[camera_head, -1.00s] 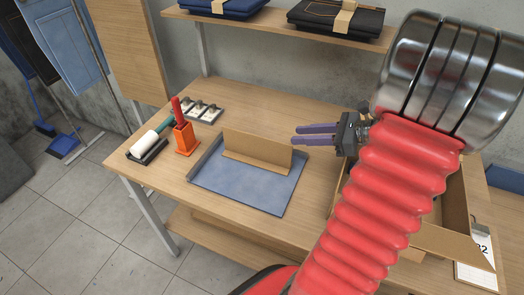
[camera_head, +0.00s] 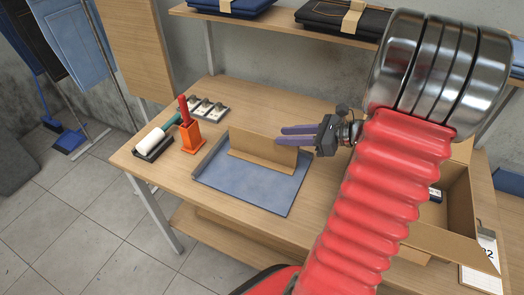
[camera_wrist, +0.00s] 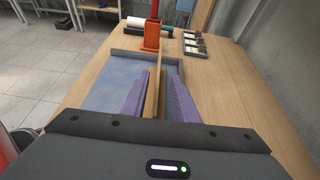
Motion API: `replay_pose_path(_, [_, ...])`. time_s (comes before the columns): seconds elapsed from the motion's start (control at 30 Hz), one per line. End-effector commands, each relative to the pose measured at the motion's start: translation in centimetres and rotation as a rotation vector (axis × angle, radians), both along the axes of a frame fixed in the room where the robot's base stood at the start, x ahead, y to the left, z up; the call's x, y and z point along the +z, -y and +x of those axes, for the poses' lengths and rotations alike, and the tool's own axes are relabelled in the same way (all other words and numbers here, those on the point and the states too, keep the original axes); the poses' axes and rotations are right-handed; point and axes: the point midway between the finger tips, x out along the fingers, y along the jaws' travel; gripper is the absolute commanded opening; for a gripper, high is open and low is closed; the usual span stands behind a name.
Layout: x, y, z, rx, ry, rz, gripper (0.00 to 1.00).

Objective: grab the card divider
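The card divider (camera_head: 255,147) is a brown cardboard piece with an upright wall and a flat foot. It stands on a blue tray (camera_head: 235,187) on the wooden table. My gripper (camera_head: 282,134) has purple fingers and is at the right end of the divider's upper edge. In the wrist view the divider's wall (camera_wrist: 154,90) runs between the two fingers, one on each side. The fingers are open, with a gap visible on the right side. Whether the left finger touches the card is unclear.
An orange holder (camera_head: 187,137) with a red-handled tool and a white roller (camera_head: 151,141) stand to the left. A tray of small metal parts (camera_head: 207,111) lies behind. An open cardboard box (camera_head: 455,205) is at the right, partly hidden by my arm.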

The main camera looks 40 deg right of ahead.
Motion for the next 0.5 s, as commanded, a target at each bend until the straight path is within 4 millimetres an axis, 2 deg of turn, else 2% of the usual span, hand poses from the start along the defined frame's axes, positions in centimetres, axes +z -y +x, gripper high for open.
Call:
replay_pose_path(0.2, [-0.8,-1.0,1.5,0.001,0.0,0.0,0.27])
replay_pose_path(0.5, [-0.8,-1.0,1.6,0.001,0.0,0.0,0.27])
